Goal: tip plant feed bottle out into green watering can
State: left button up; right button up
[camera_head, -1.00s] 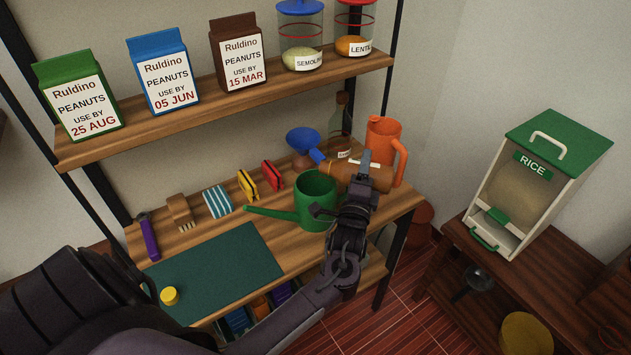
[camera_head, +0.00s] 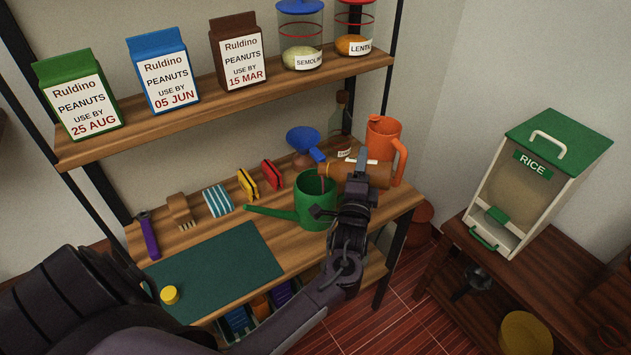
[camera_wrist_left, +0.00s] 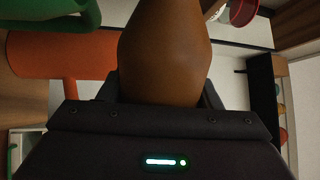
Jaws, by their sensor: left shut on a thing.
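The plant feed bottle (camera_head: 338,172), brown with a blue part at its neck end (camera_head: 317,155), lies tipped nearly on its side above the green watering can (camera_head: 314,207). Its neck end points left, over the can's open top. A thin reddish-brown streak (camera_head: 322,184) shows between the bottle and the can's inside. My left gripper (camera_head: 361,172) is shut on the bottle, to the right of and above the can. The brown bottle body also fills the middle of the left wrist view (camera_wrist_left: 165,50). My right gripper is not in view.
An orange jug (camera_head: 382,140) stands close behind the bottle. A blue funnel (camera_head: 302,137) and a glass bottle (camera_head: 341,115) are at the back. Yellow and red items stand left of the can. A yellow cap (camera_head: 169,295) lies on the mostly bare green mat (camera_head: 220,270).

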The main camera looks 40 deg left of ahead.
pick_arm(q)
jog(key=shift+a+n, duration=0.1)
jog(key=shift+n, duration=0.2)
jog(key=shift+s+a+r+n+g+y+p, duration=0.1)
jog(key=shift+a+r+n+g+y+p, duration=0.1)
jog(key=shift+r+n+p, duration=0.35)
jog(key=shift+s+a+r+n+g+y+p, duration=0.1)
jog(key=shift+a+r+n+y+p, duration=0.2)
jog(key=shift+n, duration=0.45)
dwell(0.5)
jog(key=shift+s+a+r+n+g+y+p, duration=0.2)
jog(key=shift+r+n+p, duration=0.25)
jog(key=shift+n, duration=0.35)
jog(key=shift+a+r+n+g+y+p, duration=0.1)
jog(key=shift+a+r+n+p, duration=0.2)
jog(key=shift+r+n, duration=0.4)
dwell(0.6)
